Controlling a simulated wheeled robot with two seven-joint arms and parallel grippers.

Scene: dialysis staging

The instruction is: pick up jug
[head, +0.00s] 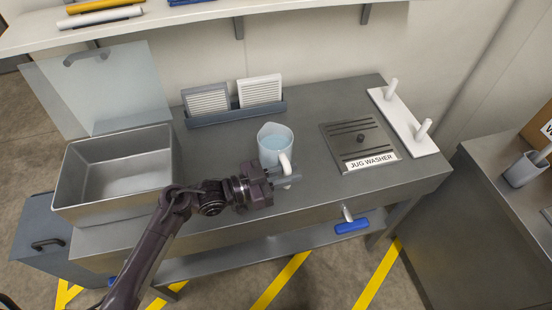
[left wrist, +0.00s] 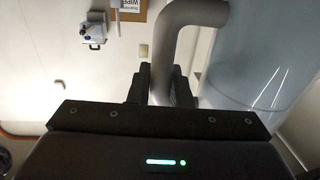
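The jug (head: 274,147) is a pale, translucent blue pitcher with a white handle, near the middle of the steel table in the head view. In the left wrist view its bluish body (left wrist: 262,55) fills the right side, and its curved grey handle (left wrist: 184,18) comes down between my fingers. My left gripper (head: 285,179) is at the handle on the jug's near side. Its fingers (left wrist: 161,85) sit close against both sides of the handle, shut on it. The jug looks upright; I cannot tell whether its base touches the table. My right gripper is not in view.
An open steel basin (head: 62,190) stands at the table's left. The jug washer plate (head: 338,148) and a white board with two pegs (head: 408,130) are to the right. A shelf (head: 190,14) overhangs the back.

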